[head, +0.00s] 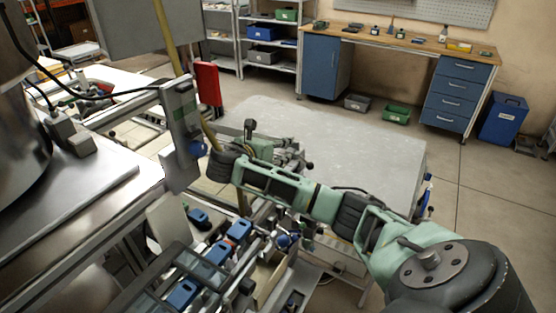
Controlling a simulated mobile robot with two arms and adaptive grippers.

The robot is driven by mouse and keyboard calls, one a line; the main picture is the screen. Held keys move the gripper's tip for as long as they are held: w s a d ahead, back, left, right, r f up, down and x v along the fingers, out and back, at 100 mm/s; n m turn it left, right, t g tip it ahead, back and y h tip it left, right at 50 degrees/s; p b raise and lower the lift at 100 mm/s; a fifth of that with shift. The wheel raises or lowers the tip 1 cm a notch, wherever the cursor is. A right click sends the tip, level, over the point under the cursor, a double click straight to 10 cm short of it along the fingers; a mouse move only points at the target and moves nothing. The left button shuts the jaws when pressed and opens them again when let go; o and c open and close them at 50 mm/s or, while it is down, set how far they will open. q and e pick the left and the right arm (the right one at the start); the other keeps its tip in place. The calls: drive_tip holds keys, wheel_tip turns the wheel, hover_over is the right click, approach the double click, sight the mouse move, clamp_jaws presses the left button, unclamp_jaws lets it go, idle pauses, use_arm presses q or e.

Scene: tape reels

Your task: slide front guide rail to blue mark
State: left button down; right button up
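My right arm comes in from the lower right, pale green with dark joints. Its dark far end, where my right gripper (222,165) is, lies beside a grey upright housing (181,120). The fingers cannot be made out, so I cannot tell whether they are open or shut. The front guide rail cannot be picked out with certainty among the machine parts around and behind my arm. My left gripper is not in view.
A grey-topped table (340,140) stands behind my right arm. Blue-handled parts (238,230) sit in a rack below the arm. A steel machine top (85,185) fills the left. A blue-drawered workbench (450,95) and a blue bin (503,120) stand farther back. Open floor lies right.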

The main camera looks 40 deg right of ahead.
wheel_tip(320, 180, up, 4)
drive_tip(key=shift+r, duration=0.15)
idle(0.6)
